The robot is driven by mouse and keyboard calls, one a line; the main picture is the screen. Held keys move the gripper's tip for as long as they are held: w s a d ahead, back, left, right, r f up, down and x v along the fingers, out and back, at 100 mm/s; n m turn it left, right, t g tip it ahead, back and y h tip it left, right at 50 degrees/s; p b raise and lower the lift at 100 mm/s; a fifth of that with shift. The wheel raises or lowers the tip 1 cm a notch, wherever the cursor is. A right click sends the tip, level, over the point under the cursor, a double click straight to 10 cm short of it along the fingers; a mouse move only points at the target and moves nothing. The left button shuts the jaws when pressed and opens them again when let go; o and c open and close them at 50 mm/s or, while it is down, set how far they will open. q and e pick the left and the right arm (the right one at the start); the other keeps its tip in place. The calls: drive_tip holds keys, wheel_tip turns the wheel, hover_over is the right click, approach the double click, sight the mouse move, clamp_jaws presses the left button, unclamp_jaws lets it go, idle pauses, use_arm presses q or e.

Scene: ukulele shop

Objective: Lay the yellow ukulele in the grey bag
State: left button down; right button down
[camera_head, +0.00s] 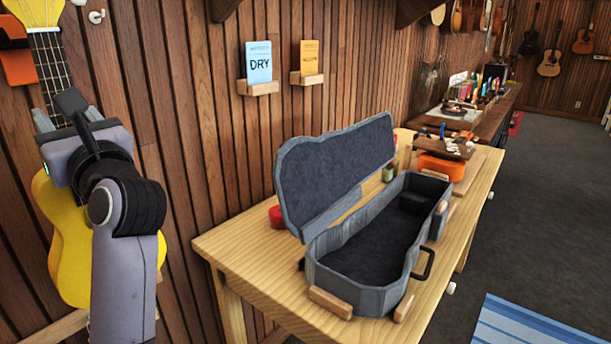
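The yellow ukulele (70,240) is upright in front of the wooden wall at the far left, its head cut off by the top edge. My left gripper (58,108) is at its neck, with a finger on either side. The arm hides part of the body, and I cannot tell whether the fingers press on the neck. The grey bag (370,297) is a stiff, ukulele-shaped case on the wooden table. Its lid (335,165) stands open toward the wall, and its dark inside looks empty. My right gripper is not in view.
Wooden blocks (330,302) sit around the bag on the table (235,252). A red round item (276,217) is behind the lid, and an orange box (441,167) is farther back. Two cards, one blue (258,62), stand on wall ledges. The table's near left end is bare.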

use_arm(q)
drive_tip(key=s+d+f+m+t+h+p, duration=0.1)
drive_tip(key=s+d+f+m+t+h, duration=0.1)
drive_tip(key=f+h, duration=0.3)
drive_tip(key=s+d+f+m+t+h+p, duration=0.1)
drive_tip(key=s+d+f+m+t+h, duration=0.2)
drive_tip(key=f, duration=1)
drive_tip(key=s+d+f+m+t+h, duration=0.2)
drive_tip(key=s+d+f+m+h, duration=0.2)
drive_tip(key=f+h, duration=0.4)
wheel_tip(320, 180, down, 2)
drive_tip(key=shift+s+f+m+t+h+p, duration=0.1)
drive_tip(key=shift+s+m+t+h+p, duration=0.25)
drive_tip(key=shift+s, duration=0.45)
drive_tip(key=shift+d, duration=0.1)
